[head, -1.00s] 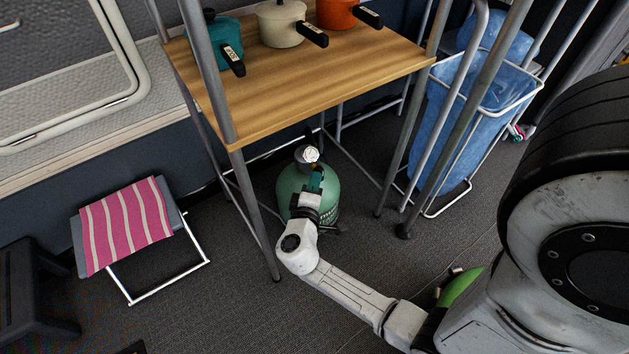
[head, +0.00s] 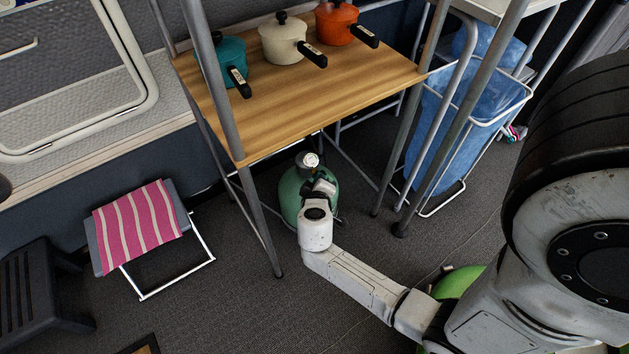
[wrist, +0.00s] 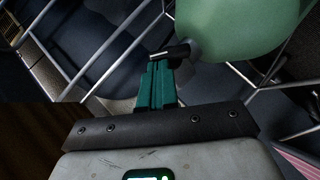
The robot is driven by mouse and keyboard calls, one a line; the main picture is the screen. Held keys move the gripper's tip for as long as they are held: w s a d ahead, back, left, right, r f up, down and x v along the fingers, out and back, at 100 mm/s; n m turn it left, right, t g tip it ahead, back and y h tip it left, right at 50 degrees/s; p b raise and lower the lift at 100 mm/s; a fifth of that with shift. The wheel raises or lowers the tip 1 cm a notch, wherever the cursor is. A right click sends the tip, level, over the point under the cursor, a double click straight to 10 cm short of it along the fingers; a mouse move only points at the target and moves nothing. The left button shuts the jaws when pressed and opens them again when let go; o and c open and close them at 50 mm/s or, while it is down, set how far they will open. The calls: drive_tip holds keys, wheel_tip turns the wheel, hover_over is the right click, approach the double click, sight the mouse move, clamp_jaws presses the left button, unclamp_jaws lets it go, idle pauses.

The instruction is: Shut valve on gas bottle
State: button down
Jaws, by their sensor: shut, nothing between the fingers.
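The green gas bottle (head: 291,188) stands on the floor under the wooden shelf, with a round pale gauge (head: 311,160) on top. My wrist is in front of it and hides part of the bottle and my fingers in the head view. In the wrist view the bottle (wrist: 235,25) fills the upper right, with a grey neck (wrist: 200,50) and a dark valve handle (wrist: 170,53) sticking out to the left. My gripper (wrist: 158,66) has its teal fingers shut and empty. Their tips are right by the handle; I cannot tell whether they touch it.
The wooden shelf (head: 300,95) with grey metal legs stands over the bottle and carries teal, cream and orange pots. A blue bag (head: 450,130) in a white frame is at the right. A pink striped stool (head: 138,228) stands at the left. Open floor lies between.

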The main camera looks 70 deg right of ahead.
drive_tip(key=m+y+p, duration=0.1)
drive_tip(key=p, duration=0.1)
drive_tip(key=d+r+m+t+y+p, duration=0.1)
drive_tip(key=y+p, duration=0.1)
drive_tip(key=p, duration=0.1)
drive_tip(key=s+t+y+p, duration=0.1)
drive_tip(key=p, duration=0.1)
drive_tip(key=shift+d+r+m+p, duration=0.15)
drive_tip(key=shift+d+m+p, duration=0.15)
drive_tip(key=shift+d+m, duration=0.1)
drive_tip(key=shift+s+d+m+t+y+p, duration=0.1)
drive_tip(key=shift+s+m+t+y+p, duration=0.15)
drive_tip(key=shift+y+p, duration=0.35)
drive_tip(key=shift+s+d+f+p, duration=0.15)
drive_tip(key=shift+d+f+p, duration=0.1)
drive_tip(key=shift+f+p, duration=0.1)
drive_tip(key=shift+s+d+f, duration=0.1)
drive_tip(key=shift+d+f, duration=0.05)
